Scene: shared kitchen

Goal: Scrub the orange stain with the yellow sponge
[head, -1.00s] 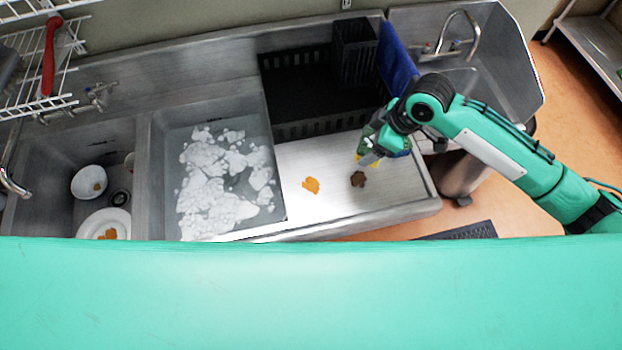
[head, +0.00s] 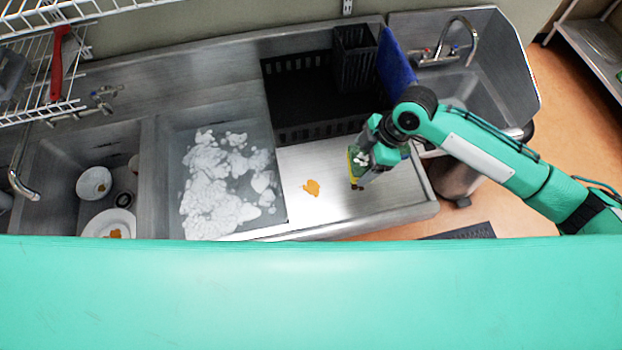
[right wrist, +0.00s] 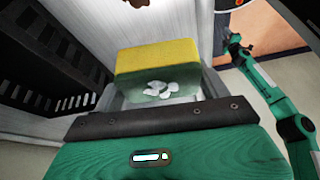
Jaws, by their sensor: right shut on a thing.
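The orange stain (head: 311,187) lies on the steel drainboard (head: 325,160), right of the foamy basin. My right gripper (head: 358,167) is over the drainboard, to the right of the orange stain and apart from it. It is shut on the yellow sponge (right wrist: 155,62), which has a green underside with white foam bits on it. The sponge also shows in the head view (head: 352,160). I cannot tell whether it touches the steel. My left gripper does not show.
A basin of foamy water (head: 225,185) is left of the drainboard. A black rack (head: 310,95) and a blue tray (head: 397,66) stand behind it. White dishes (head: 94,182) lie in the far left basin. Bare steel lies between gripper and orange stain.

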